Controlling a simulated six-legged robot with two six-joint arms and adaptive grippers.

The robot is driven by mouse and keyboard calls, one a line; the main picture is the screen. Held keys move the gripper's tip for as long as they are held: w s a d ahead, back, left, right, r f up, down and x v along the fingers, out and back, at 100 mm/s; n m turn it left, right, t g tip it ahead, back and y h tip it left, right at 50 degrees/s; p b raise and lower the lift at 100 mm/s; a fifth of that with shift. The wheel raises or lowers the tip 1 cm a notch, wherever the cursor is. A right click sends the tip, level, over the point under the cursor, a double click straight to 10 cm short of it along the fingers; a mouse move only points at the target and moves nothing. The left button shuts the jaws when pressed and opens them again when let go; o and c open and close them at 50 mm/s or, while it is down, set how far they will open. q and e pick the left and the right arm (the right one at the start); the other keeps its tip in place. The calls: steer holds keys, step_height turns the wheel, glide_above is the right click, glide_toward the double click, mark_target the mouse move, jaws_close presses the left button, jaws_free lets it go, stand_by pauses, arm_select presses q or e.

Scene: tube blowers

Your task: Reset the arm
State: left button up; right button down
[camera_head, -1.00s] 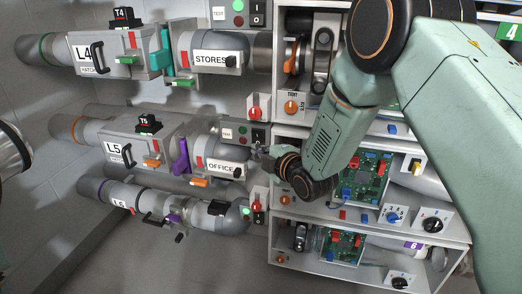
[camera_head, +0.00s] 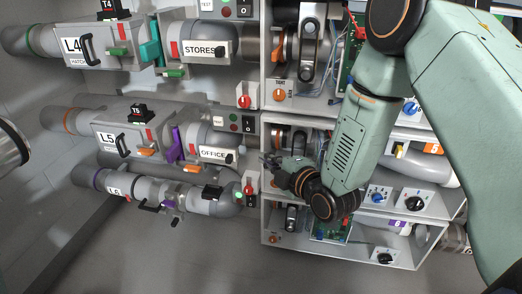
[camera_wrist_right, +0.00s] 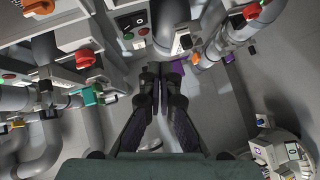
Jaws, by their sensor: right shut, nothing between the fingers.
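My right arm comes in from the upper right in the head view. Its right gripper (camera_head: 268,163) is in front of the middle open cabinet bay, just right of the OFFICE tube blower (camera_head: 205,135). In the right wrist view the dark fingers (camera_wrist_right: 160,78) are together with nothing between them, pointing at the floor and pipes. I cannot tell how far the fingertips are from the cabinet edge. My left gripper is not in view.
Tube blowers L4 (camera_head: 90,45), L5 (camera_head: 122,128) and L6 (camera_head: 125,186) run along the left wall. A red switch (camera_head: 248,190) sits close to the gripper's lower left. The cabinet (camera_head: 345,252) stands behind the arm. Floor (camera_head: 170,255) is clear below.

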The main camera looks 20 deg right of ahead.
steer(key=shift+s+a+r, duration=0.1)
steer(key=shift+s, duration=0.1)
stand_by(0.3)
steer(key=shift+w, duration=0.1)
